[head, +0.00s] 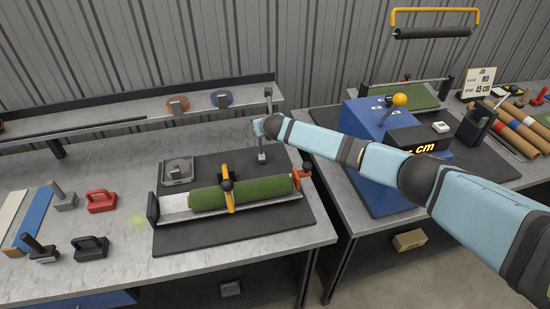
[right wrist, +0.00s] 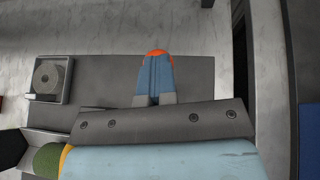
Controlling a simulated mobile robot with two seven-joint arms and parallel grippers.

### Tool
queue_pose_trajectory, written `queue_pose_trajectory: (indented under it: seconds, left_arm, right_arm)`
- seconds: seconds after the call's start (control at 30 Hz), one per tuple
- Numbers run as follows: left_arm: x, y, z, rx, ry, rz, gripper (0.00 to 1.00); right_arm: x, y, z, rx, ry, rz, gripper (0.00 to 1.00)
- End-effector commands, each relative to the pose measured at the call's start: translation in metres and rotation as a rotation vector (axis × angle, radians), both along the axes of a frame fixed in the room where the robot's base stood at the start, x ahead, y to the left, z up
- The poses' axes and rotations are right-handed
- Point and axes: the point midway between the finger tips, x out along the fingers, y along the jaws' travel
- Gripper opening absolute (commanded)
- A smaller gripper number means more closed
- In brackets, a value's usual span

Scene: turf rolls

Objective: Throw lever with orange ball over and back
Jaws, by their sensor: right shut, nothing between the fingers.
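The lever's orange ball (head: 400,99) stands above the blue machine (head: 360,112) on the right table in the head view. Its short shaft leans to the right toward the ball. My right arm reaches in from the right, in front of the machine, and extends well left of the lever. My right gripper (head: 257,127) is over the back right of the left table, apart from the lever. In the right wrist view its blue fingers (right wrist: 155,56) are together and empty, above a dark mat. The lever does not show there. My left gripper is not in view.
A green turf roll (head: 240,193) lies in a tray on the dark mat (head: 255,237). A square block with a disc (head: 178,171) stands behind it. A dark display (head: 415,140) and black holder (head: 475,125) are near the machine. A gap separates the tables.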

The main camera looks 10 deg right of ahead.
Motion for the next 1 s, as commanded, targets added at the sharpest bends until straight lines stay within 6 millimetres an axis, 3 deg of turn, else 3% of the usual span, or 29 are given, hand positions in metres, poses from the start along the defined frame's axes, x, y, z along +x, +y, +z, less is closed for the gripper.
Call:
queue_pose_trajectory:
  seconds: [0.4, 1.0]
  left_arm:
    - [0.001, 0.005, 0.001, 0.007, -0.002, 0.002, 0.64]
    - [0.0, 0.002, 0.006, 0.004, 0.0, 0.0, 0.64]
  right_arm:
    - [0.015, 0.001, 0.0, 0.0, -0.002, 0.002, 0.0]
    - [0.014, 0.0, 0.002, -0.001, 0.001, 0.001, 0.0]
